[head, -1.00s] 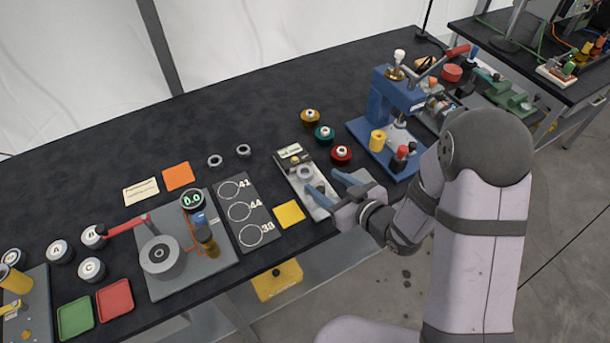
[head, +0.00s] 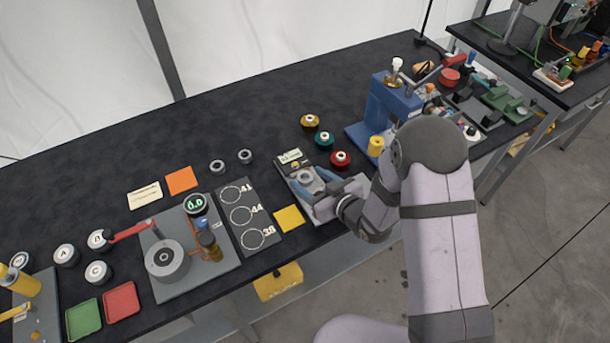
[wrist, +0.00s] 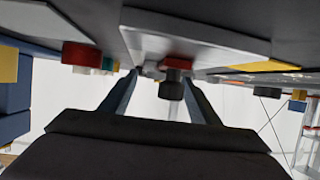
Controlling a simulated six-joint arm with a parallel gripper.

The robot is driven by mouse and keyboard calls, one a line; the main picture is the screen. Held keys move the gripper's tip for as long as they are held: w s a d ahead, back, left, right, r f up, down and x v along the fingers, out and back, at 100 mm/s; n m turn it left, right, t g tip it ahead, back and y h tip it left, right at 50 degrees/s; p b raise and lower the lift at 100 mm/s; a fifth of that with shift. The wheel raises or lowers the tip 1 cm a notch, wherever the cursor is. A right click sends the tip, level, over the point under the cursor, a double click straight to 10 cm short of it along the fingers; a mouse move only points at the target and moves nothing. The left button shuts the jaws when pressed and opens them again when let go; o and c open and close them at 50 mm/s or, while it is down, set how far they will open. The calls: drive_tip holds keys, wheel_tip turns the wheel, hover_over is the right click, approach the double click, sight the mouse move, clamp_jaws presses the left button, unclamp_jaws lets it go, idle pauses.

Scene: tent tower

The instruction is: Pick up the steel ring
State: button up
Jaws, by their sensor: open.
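A grey steel-looking ring (head: 305,177) sits on a narrow light-grey plate fixture (head: 292,163) near the table's front edge. My gripper (head: 308,181) is open, with its blue fingers low over the plate on either side of the ring. I cannot tell whether they touch it. In the wrist view, my gripper (wrist: 160,78) is open under a tilted, seemingly inverted picture, and a dark round piece with a red part (wrist: 177,66) shows between or beyond the fingertips.
A blue press (head: 392,103) stands to the right. A board with marked circles (head: 247,228) and a yellow pad (head: 289,218) lie left. The back of the table is clear.

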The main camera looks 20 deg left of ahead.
sight(309, 181)
drive_tip(key=shift+w+a+f, duration=0.1)
drive_tip(key=shift+w+a, duration=0.05)
drive_tip(key=shift+a, duration=0.1)
drive_tip(key=c, duration=1.3)
drive_tip(key=shift+r, duration=0.2)
drive_tip(key=shift+c, duration=0.2)
wheel_tip(309, 181, up, 10)
drive_tip(key=b, duration=0.1)
drive_tip(key=shift+f+b, duration=0.2)
drive_tip(key=shift+b, duration=0.1)
